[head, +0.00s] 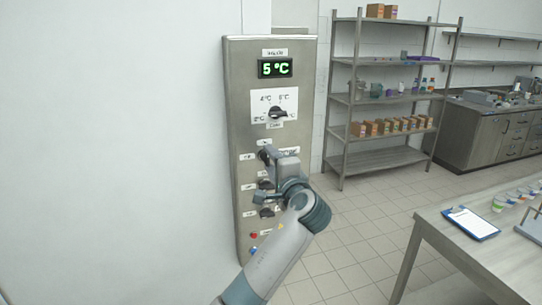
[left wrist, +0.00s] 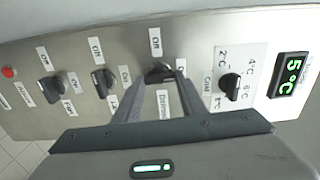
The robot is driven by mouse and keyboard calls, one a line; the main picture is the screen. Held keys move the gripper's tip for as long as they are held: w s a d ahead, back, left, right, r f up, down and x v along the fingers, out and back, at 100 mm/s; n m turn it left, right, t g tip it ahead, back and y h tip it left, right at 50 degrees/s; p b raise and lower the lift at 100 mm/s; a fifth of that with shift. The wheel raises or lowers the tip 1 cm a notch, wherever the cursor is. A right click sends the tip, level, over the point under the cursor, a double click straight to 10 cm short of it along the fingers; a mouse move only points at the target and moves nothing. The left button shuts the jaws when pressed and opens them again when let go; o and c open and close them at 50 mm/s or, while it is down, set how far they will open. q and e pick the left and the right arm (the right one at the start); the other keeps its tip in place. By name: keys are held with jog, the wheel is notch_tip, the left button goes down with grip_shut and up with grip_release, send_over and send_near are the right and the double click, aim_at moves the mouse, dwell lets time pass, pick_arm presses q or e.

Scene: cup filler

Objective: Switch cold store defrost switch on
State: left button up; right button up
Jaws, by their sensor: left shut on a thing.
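The cold store panel (head: 235,130) is a tall steel plate on the wall with a green display (head: 275,68) reading 5 °C. The defrost switch (left wrist: 158,71) is a black rotary knob, the topmost of a column of similar knobs below the temperature dial (head: 277,113). My left gripper (left wrist: 157,82) is shut on this knob, one finger on each side, as the left wrist view shows. In the head view my left gripper (head: 267,157) reaches the panel and partly hides the knob and its labels. I cannot tell which label the knob points to. My right gripper is not in view.
Two more knobs, one nearer (left wrist: 105,83) and one farther (left wrist: 51,90), share the panel. A red button (head: 253,235) and a blue one sit low on it. A shelf rack (head: 342,120) stands behind, and a steel table (head: 470,265) is at right. Floor between is clear.

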pick_arm(q)
jog(key=shift+m, duration=0.3)
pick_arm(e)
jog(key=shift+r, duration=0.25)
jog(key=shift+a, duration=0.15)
pick_arm(q)
jog(key=o, duration=1.1)
jog(key=shift+c, duration=0.2)
